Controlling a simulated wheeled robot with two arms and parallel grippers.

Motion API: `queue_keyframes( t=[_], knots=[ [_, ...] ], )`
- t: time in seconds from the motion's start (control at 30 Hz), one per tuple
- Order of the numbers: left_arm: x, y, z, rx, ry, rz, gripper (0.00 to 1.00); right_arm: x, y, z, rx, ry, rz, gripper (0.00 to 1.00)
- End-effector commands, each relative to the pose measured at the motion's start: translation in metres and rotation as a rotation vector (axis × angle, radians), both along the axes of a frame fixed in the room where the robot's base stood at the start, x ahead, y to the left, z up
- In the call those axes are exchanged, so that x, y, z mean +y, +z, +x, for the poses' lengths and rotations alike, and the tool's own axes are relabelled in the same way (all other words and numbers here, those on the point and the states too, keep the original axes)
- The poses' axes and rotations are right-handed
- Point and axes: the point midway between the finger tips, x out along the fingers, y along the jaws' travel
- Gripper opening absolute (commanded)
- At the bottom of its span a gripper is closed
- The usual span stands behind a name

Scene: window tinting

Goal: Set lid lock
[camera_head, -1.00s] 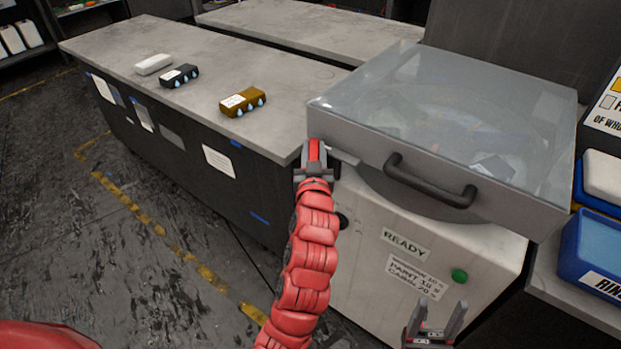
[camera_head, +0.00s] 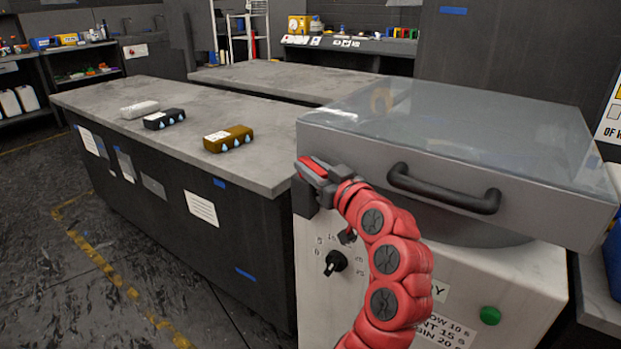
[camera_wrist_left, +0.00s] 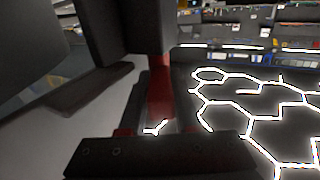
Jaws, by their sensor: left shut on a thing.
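The machine's clear lid (camera_head: 440,110) is down, with a dark bar handle (camera_head: 445,190) on its grey front edge. My left gripper (camera_head: 318,182) is at the lid's front left corner, shut on a narrow red piece (camera_head: 315,167) that appears to be the lid lock. The left wrist view also shows the red piece (camera_wrist_left: 160,88) between dark parts, close up. Most of the lock and its contact with the lid are hidden by the gripper. My right gripper is out of view.
A workbench (camera_head: 180,95) at left carries white, black and brown blocks. The floor in front of the bench is clear.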

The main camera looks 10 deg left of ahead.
Motion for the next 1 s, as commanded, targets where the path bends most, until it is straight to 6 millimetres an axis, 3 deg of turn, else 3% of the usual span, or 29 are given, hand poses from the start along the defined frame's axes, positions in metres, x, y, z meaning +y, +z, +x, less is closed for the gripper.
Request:
queue_keyframes(
  t=[0.47,0.5,0.6,1.0],
  knots=[
    [0.0013,0.0000,0.0005,0.001,0.015,0.002,0.00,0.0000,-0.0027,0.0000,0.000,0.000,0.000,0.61],
    [0.0012,0.0001,0.0006,0.001,0.015,0.002,0.37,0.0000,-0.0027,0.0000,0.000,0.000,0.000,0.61],
    [0.0008,0.0001,0.0005,0.001,0.014,0.002,0.55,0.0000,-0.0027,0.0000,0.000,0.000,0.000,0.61],
    [0.0017,0.0003,0.0002,0.000,0.012,0.001,0.57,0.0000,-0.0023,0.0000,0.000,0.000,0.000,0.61]
  ],
)
